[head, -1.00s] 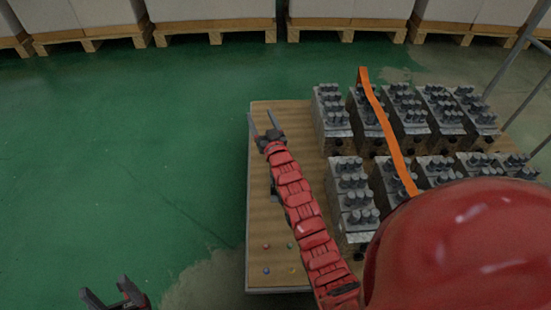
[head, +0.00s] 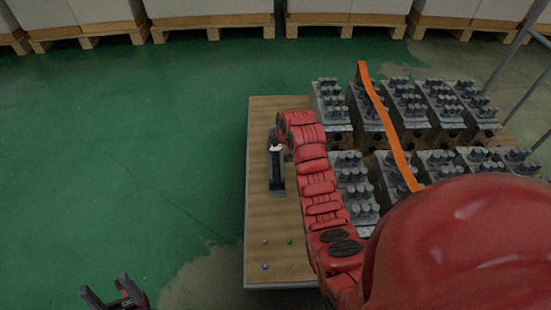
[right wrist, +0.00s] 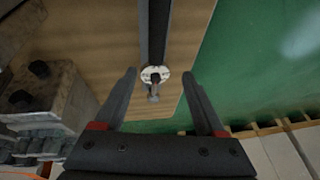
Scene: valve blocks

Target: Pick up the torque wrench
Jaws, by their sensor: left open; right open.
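The torque wrench lies on the wooden tabletop (head: 262,215). In the right wrist view its dark shaft (right wrist: 155,30) runs up from a pale round head with a small stud. In the head view the torque wrench (head: 277,178) is a dark bar beside my red right arm. My right gripper (right wrist: 160,74) is open, pointing down, with its fingertips on either side of the head in that view. The gap in depth is hard to tell, and I see no grip. My left gripper (head: 105,287) is open and empty over the floor at lower left.
Several grey valve blocks (head: 352,185) stand in two rows on the table's right part. An orange strap (head: 385,120) crosses them. Small coloured dots (head: 265,266) mark the near left corner. Green floor (head: 130,140) is free at left; pallets (head: 210,25) stand behind.

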